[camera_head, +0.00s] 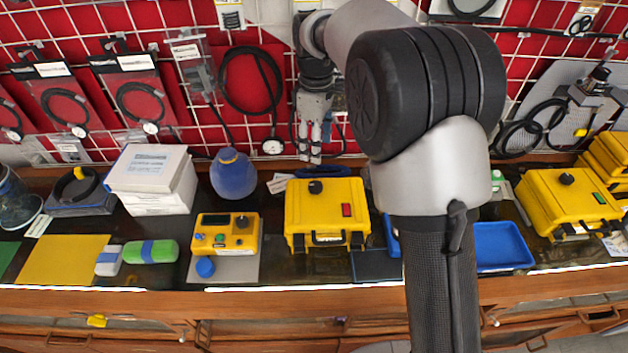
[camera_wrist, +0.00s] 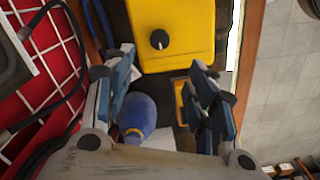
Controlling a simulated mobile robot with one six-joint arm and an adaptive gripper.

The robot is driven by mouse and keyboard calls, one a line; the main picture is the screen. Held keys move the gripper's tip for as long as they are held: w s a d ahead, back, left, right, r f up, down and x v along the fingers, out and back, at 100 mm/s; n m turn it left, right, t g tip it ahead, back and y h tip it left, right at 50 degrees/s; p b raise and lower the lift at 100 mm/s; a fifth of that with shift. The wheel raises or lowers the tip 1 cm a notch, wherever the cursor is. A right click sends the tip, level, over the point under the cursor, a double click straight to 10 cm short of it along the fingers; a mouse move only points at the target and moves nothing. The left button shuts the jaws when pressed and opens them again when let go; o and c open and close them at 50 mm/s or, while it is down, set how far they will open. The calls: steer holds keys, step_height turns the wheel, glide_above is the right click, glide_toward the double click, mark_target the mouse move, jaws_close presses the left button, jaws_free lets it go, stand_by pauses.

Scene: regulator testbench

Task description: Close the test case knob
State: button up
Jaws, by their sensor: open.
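The yellow test case (camera_head: 330,215) stands closed on the dark bench top near the middle in the head view. A black round knob (camera_head: 315,187) sits on its lid, and a red switch is to the right. In the wrist view the yellow case (camera_wrist: 185,50) is at the top centre, with its black knob (camera_wrist: 159,39) showing. My gripper (camera_head: 313,157) hangs behind and above the case in the head view. In the wrist view my gripper (camera_wrist: 168,72) is open and empty, its fingers apart, with the knob beyond the fingertips and not touched.
A blue round bottle (camera_head: 233,175) and a yellow meter (camera_head: 225,232) stand left of the case. A second yellow case (camera_head: 585,205) with a knob is at the right. Blue trays (camera_head: 505,247) lie behind my arm. A red wall grid with hanging cables is behind.

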mark_target(316, 185)
step_height(316, 185, down, 14)
steer(key=b, duration=0.3)
steer(key=shift+f, duration=0.1)
steer(key=shift+c, duration=0.6)
steer(key=c, duration=1)
